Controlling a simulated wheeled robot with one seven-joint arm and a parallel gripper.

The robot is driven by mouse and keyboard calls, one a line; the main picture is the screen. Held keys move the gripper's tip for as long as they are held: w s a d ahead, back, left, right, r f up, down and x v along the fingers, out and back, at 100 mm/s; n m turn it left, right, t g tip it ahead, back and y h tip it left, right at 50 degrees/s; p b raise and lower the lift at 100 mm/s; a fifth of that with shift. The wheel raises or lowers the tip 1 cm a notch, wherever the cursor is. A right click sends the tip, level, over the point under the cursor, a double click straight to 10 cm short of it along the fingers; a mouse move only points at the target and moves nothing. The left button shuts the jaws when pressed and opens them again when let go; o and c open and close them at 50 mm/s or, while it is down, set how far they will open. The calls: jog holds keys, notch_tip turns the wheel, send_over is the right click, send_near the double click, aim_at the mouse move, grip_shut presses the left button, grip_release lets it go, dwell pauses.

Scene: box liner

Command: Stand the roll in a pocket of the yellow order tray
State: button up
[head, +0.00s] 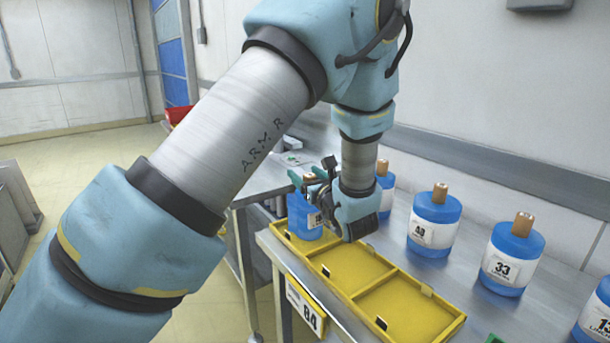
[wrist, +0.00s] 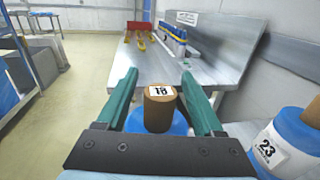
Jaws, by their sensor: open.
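The yellow order tray (head: 415,308) lies along the front edge of the grey bench, with its pockets in a row. The blue roll (head: 299,214) stands upright in the far-left pocket; its base is partly hidden by the tray wall. In the wrist view its brown core (wrist: 159,112) carries a white label that seems to read 18, with the blue body (wrist: 178,126) below. My gripper (head: 310,178) is over the top of the roll. In the wrist view its green fingers (wrist: 159,76) are open, one on each side of the core, with visible gaps.
The middle pocket (head: 350,268) and near pocket are empty. Several blue rolls stand along the back of the bench, among them one labelled 33 (head: 513,256) and one labelled 23 (wrist: 285,140). Another table (wrist: 160,62) with yellow and red items lies beyond.

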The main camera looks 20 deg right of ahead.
jog(key=s+b, duration=0.3)
jog(key=s, duration=0.9)
jog(key=w+a+f+n+g+y, duration=0.25)
jog(key=a+n+g+y, duration=0.2)
jog(key=a, duration=0.55)
jog(key=w+a+f+n+g+y, duration=0.25)
jog(key=a+n+y, duration=0.2)
jog(key=a, duration=0.55)
jog(key=s+a+f+n+g+h, duration=0.1)
jog(key=s+a+n+g+h, duration=0.2)
jog(key=a+n, duration=0.5)
jog(key=s+a+f+n+g+h, duration=0.1)
jog(key=s+a+n+g+h, duration=0.2)
jog(key=n, duration=1.5)
jog(key=a+g+h, duration=0.3)
jog(key=a, duration=0.1)
jog(key=shift+a, duration=0.4)
